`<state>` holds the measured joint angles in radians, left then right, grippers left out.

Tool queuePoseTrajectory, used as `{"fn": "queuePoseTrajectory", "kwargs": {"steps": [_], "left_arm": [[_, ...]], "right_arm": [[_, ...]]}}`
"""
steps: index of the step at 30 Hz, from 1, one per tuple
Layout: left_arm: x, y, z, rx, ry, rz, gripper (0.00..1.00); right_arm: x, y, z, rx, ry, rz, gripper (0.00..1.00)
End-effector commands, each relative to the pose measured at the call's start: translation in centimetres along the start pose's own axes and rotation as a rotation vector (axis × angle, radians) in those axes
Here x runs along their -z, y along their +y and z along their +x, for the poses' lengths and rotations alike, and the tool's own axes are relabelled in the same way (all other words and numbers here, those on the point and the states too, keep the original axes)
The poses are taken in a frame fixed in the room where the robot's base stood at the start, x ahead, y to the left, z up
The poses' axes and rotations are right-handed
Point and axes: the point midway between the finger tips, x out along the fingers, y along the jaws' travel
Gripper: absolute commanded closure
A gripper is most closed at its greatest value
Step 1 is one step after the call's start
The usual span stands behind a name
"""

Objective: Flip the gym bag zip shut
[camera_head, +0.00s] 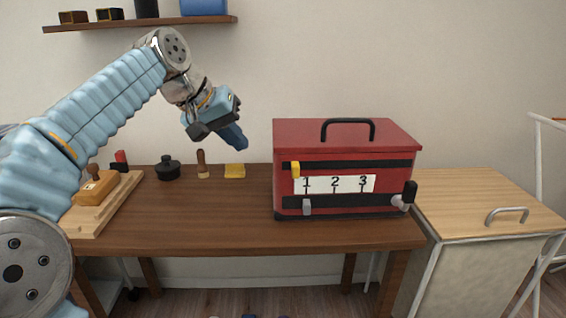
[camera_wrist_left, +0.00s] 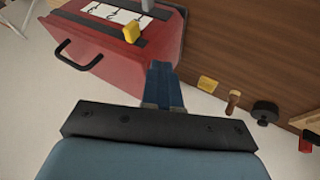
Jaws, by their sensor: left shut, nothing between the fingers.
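No gym bag or zip that I can make out is in view. A red box (camera_head: 347,149) with a black top handle stands at the right of the wooden desk; it also shows in the left wrist view (camera_wrist_left: 108,72). Its front has two dark slots, a white strip marked 1 2 3 (camera_head: 334,184), a yellow tab (camera_head: 295,169) at the upper slot's left end and a grey tab (camera_head: 307,207) on the lower slot. A black-knobbed lever (camera_head: 410,192) is at its right. My left gripper (camera_head: 239,142) is shut and empty, in the air left of the box. My right gripper is not in view.
Left on the desk (camera_head: 230,225) are a yellow block (camera_head: 235,171), a wooden-handled tool (camera_head: 202,166), a black lidded pot (camera_head: 168,170) and a wooden board (camera_head: 120,203). A handled wooden cabinet (camera_head: 475,192) stands at right. The desk's front middle is clear.

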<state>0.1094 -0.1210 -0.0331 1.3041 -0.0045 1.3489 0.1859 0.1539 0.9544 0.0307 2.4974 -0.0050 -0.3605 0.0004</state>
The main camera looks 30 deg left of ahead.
Motion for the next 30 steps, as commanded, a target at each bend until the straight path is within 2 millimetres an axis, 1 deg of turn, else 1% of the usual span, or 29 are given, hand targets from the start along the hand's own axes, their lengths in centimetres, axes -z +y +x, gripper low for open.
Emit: {"fn": "queuePoseTrajectory", "kwargs": {"steps": [5, 8, 11, 18, 20, 24, 30], "left_arm": [[-0.1, 0.0, 0.7, 0.001, -0.003, 0.0, 1.0], [-0.1, 0.0, 1.9, 0.001, -0.003, 0.0, 1.0], [-0.1, -0.1, 3.8, 0.001, -0.005, 0.0, 1.0], [-0.1, -0.1, 9.0, 0.001, -0.005, 0.0, 1.0], [-0.1, -0.1, 10.1, 0.001, -0.005, 0.0, 1.0], [0.0, 2.0, 11.0, -0.001, -0.002, 0.004, 1.0], [0.0, 3.4, 11.8, 0.001, -0.002, 0.001, 1.0]], "right_arm": [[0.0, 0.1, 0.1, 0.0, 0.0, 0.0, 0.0], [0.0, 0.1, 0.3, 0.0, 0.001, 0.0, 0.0], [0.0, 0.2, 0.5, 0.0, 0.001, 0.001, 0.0], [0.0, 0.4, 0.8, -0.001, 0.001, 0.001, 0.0], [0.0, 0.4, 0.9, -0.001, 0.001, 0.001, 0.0], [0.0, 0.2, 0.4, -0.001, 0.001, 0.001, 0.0], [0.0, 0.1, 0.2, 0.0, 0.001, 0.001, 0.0]]}}
